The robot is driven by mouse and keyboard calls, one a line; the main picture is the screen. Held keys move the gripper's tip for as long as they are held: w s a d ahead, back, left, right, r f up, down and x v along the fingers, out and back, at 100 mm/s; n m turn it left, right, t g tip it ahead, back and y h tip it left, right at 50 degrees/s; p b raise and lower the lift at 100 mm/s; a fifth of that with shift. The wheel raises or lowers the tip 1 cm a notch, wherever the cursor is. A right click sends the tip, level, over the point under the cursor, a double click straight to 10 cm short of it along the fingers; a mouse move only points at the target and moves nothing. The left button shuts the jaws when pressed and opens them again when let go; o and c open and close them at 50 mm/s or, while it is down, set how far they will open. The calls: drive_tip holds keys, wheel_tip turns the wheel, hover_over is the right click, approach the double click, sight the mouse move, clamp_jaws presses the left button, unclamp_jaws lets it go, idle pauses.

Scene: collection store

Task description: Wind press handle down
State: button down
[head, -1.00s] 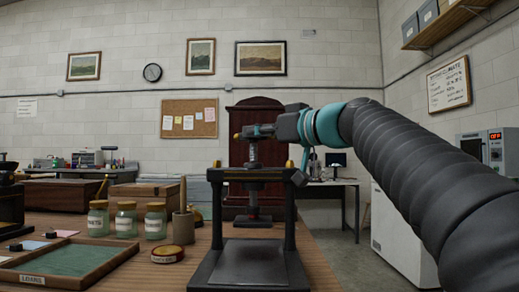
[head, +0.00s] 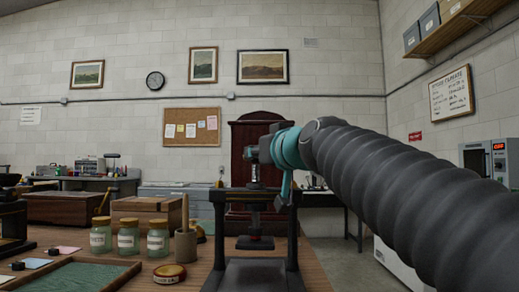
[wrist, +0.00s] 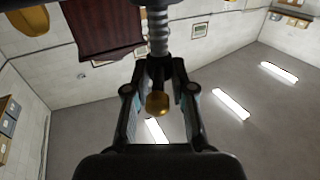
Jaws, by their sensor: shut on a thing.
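The black press (head: 292,240) stands on the wooden bench, with its base cut off at the bottom of the head view. Its upright screw (head: 255,176) passes through the crossbar, and the dark platen (head: 255,243) hangs above the base with a gap. My gripper (head: 258,153) is at the top of the screw, shut on the press handle. In the wrist view the handle's brass knob (wrist: 157,104) shows between my fingers, with the ridged screw (wrist: 157,30) behind it. In the head view my gripper and arm hide most of the handle.
Three labelled jars (head: 128,238), a wooden pestle in a pot (head: 185,242) and a round tin (head: 169,273) stand left of the press. A green-lined tray (head: 75,276) lies at front left. Wooden boxes (head: 150,208) are behind. Floor shows on the right.

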idle(0.6)
drive_tip(key=c, duration=1)
unclamp_jaws()
drive_tip(key=v, duration=1.2)
